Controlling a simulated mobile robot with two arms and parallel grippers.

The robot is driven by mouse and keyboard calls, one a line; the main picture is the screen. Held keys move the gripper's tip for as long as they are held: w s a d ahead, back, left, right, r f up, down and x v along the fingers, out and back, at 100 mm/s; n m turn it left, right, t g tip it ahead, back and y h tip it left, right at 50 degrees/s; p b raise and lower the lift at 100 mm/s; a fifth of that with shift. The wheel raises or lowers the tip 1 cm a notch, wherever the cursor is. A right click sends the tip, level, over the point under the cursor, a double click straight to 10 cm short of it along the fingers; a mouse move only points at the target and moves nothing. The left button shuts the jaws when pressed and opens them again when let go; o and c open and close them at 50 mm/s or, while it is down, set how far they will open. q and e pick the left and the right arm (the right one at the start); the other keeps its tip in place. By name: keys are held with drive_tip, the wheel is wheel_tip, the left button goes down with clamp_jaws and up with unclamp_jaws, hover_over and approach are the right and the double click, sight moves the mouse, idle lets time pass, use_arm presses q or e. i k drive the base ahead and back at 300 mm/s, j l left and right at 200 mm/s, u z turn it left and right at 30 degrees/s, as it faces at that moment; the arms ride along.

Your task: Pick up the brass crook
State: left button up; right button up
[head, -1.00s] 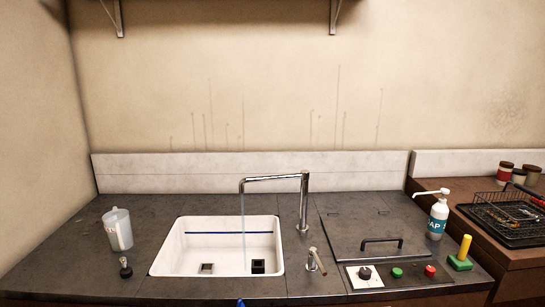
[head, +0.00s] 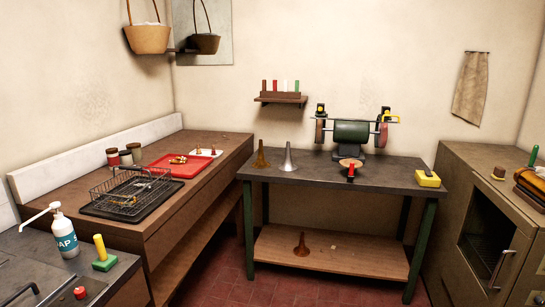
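No gripper of mine shows in the head view. I cannot tell for sure which thing is the brass crook. A small brass-coloured piece (head: 178,160) lies on the red tray (head: 196,167) on the wooden counter at the left. Small brass and reddish pieces (head: 124,201) lie in the wire basket (head: 146,196) on a black tray (head: 176,187); their shapes are too small to make out. A brass-coloured horn bell (head: 261,156) and a silvery one (head: 289,158) stand on the dark workbench (head: 325,175).
A brown bell (head: 301,245) stands on the bench's lower shelf. A bench grinder (head: 352,132) stands at the back of the bench. A soap bottle (head: 64,236) is at the near left, a cabinet (head: 465,210) at the right. Red floor (head: 215,275) shows between counter and bench.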

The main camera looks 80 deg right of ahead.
sight(174, 162)
drive_tip(key=z, duration=1.9)
drive_tip(key=u, duration=2.2)
drive_tip(key=z, duration=2.2)
drive_tip(key=i+l, duration=0.15)
drive_tip(key=i, duration=0.15)
drive_tip(key=i+l+z, duration=0.1)
drive_tip(key=i, duration=0.25)
